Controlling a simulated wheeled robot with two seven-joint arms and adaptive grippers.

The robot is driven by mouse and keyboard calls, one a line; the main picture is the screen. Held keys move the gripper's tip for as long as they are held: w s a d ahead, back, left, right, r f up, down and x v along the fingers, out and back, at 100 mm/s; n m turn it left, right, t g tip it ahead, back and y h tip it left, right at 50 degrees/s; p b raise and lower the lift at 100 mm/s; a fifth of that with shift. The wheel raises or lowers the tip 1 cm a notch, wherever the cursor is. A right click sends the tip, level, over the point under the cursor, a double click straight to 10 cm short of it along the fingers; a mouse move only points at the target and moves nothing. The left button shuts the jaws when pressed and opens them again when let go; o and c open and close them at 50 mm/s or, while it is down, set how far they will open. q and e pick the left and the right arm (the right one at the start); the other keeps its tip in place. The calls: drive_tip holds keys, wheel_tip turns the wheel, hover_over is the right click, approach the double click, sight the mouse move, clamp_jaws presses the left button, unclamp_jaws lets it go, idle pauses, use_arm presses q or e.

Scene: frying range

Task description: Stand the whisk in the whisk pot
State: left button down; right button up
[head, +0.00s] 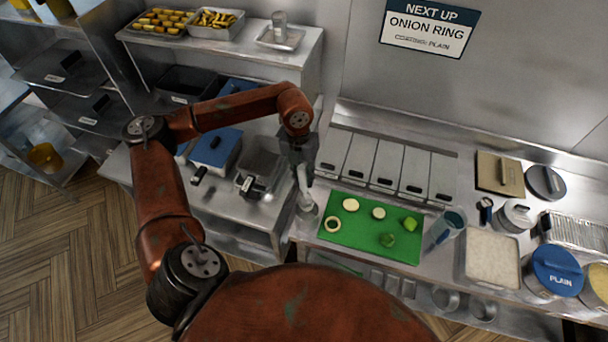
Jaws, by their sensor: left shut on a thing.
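My left gripper (303,168) hangs over the steel counter, just left of the green board. It is shut on a slim, pale grey thing that I take to be the whisk (307,204). Its lower end points down near the counter; I cannot tell whether it touches. The gripper hides part of it. My right gripper is not in view.
The green board (345,236) carries pale slices and green pieces. Lidded bins (383,168) line the counter behind it. To the right are a pale-filled tray (492,257), a blue lid marked PLAIN (556,268) and a small pot (515,216). A blue-lidded container (215,148) stands left.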

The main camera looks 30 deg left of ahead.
sight(304, 193)
use_arm(q)
drive_tip(key=shift+f+b, duration=0.3)
drive_tip(key=shift+f, duration=0.4)
drive_tip(key=shift+f+b, duration=0.65)
drive_tip(key=shift+f, duration=0.15)
wheel_tip(304, 193, down, 3)
drive_tip(key=shift+f+b, duration=0.1)
drive_tip(key=shift+b, duration=1.1)
drive_tip(key=shift+f+b, duration=1.2)
drive_tip(key=shift+f, duration=0.4)
drive_tip(key=c, duration=1.7)
unclamp_jaws()
drive_tip(key=shift+r, duration=0.1)
